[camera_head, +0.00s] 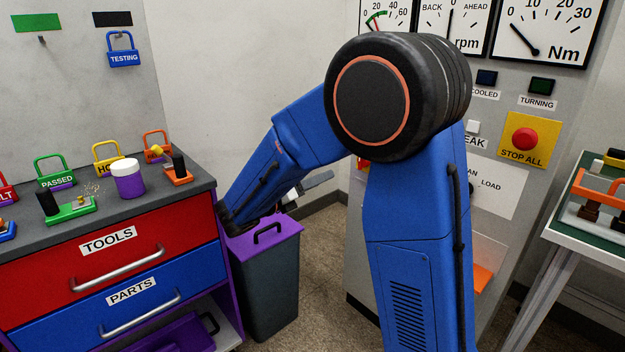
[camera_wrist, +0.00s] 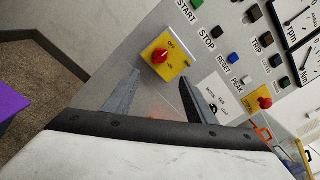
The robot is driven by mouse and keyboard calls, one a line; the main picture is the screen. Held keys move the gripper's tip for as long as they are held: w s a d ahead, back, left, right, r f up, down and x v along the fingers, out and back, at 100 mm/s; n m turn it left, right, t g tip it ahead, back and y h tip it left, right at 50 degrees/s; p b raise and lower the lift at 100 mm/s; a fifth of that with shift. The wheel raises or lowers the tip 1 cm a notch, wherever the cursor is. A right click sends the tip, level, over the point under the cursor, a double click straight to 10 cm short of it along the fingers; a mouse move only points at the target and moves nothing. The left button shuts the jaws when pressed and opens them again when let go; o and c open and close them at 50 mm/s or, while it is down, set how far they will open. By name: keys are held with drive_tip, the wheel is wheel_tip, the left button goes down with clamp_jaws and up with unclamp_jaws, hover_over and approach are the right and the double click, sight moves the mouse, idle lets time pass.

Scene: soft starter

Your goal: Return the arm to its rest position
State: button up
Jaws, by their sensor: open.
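My blue arm rises in the head view, bends at a large black joint, and reaches down to the left. My gripper (camera_wrist: 160,76) is open in the wrist view, with two grey fingers apart and nothing between them. A rotary switch (camera_wrist: 165,55) with a red knob on a yellow plate lies beyond the fingertips on the grey control panel (camera_wrist: 205,60). In the head view only part of a grey finger shows past the forearm, above the floor between the purple-lidded bin (camera_head: 270,290) and the panel. The arm hides most of the switch there.
A drawer bench (camera_head: 110,262) with padlocks and small parts stands left of the forearm. The control panel, with its STOP ALL button (camera_head: 525,138), is close behind and right of my arm. A green-topped table (camera_head: 590,225) stands at the right.

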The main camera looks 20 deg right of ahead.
drive_tip(key=s+d+f+m+g+y, duration=0.2)
drive_tip(key=s+d+m+g+y, duration=0.15)
drive_tip(key=s+m, duration=0.5)
drive_tip(key=s+d+f+m+g+y, duration=0.2)
drive_tip(key=s+d+m+y, duration=0.25)
drive_tip(key=s, duration=0.65)
drive_tip(key=s+a+f+m+t+y, duration=0.1)
drive_tip(key=s+a+m+t+y, duration=0.1)
drive_tip(key=s+a+m+y, duration=0.2)
drive_tip(key=s+a+f+m+t+y, duration=0.1)
drive_tip(key=s+a+m+y, duration=0.4)
drive_tip(key=s+m, duration=0.5)
drive_tip(key=m+t, duration=0.1)
drive_tip(key=m, duration=0.2)
drive_tip(key=shift+a+f, duration=0.25)
drive_tip(key=shift+a, duration=0.15)
